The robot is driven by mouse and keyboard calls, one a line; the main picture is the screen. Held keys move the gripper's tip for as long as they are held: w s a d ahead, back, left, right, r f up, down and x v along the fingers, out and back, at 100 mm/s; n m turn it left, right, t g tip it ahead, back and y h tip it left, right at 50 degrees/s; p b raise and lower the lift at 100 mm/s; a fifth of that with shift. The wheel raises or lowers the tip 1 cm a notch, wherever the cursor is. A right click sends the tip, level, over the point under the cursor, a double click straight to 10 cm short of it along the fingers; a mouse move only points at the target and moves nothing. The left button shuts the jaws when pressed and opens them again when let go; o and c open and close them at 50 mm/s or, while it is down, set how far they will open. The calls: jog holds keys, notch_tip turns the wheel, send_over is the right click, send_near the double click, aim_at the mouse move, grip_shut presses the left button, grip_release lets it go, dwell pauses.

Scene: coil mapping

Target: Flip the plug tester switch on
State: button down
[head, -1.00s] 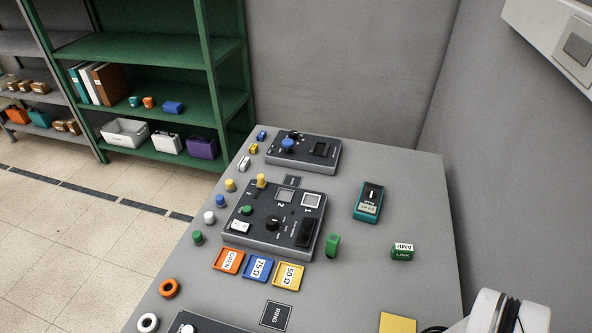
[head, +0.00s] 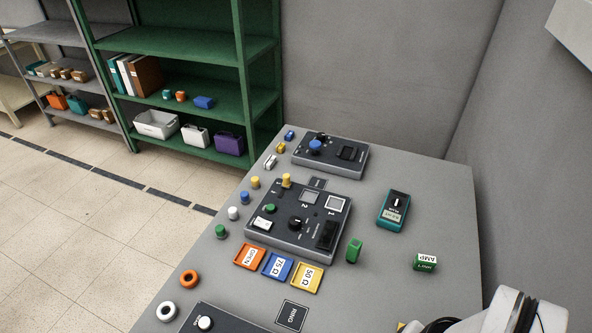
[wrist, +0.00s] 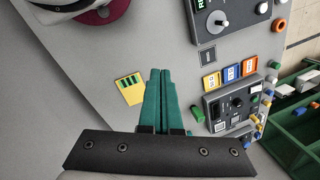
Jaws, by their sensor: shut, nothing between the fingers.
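No label reading plug tester is legible, so I cannot tell which device it is. The dark middle panel (head: 290,228) has a white rocker (head: 262,223), a round knob, yellow and green caps and two light squares. A back box (head: 330,155) has a blue knob and a dark window. A front panel (head: 225,325) with a white knob is cut off by the head view's lower edge. A teal handheld meter (head: 393,209) lies right of the middle panel. My gripper (wrist: 161,72) shows green fingers, shut and empty, above the table, left of the middle panel (wrist: 232,104) in the wrist view.
Orange (head: 250,256), blue (head: 278,266) and yellow (head: 306,278) trays lie before the middle panel. A green block (head: 354,250) stands beside it, and a green AMP box (head: 425,262) lies farther right. Several coloured caps line the left edge. Walls stand behind and right.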

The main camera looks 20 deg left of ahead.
jog(key=w+a+f+n+t+y, duration=0.25)
jog(key=w+a+t, duration=0.55)
jog(key=w+a, duration=1.6)
jog(key=s+a+f+t+h, duration=0.4)
jog(key=s+a+f+t, duration=0.2)
jog(key=a+f, duration=0.2)
jog(key=shift+a+f+n+t, duration=0.25)
jog(key=shift+a+n+t, duration=0.2)
jog(key=shift+a, duration=0.75)
send_over(255, 231)
jog(key=shift+s+d+f, duration=0.1)
jog(key=shift+d+f, duration=0.1)
jog(key=shift+f, duration=0.4)
jog(key=shift+s+d+f, duration=0.1)
jog(key=shift+d+f, duration=0.1)
jog(key=shift+f, duration=0.35)
jog(key=f, duration=0.3)
jog(key=shift+w+a+f, duration=0.2)
jog(key=shift+w+a, duration=0.05)
jog(key=shift+a, duration=0.05)
jog(key=shift+f, duration=0.35)
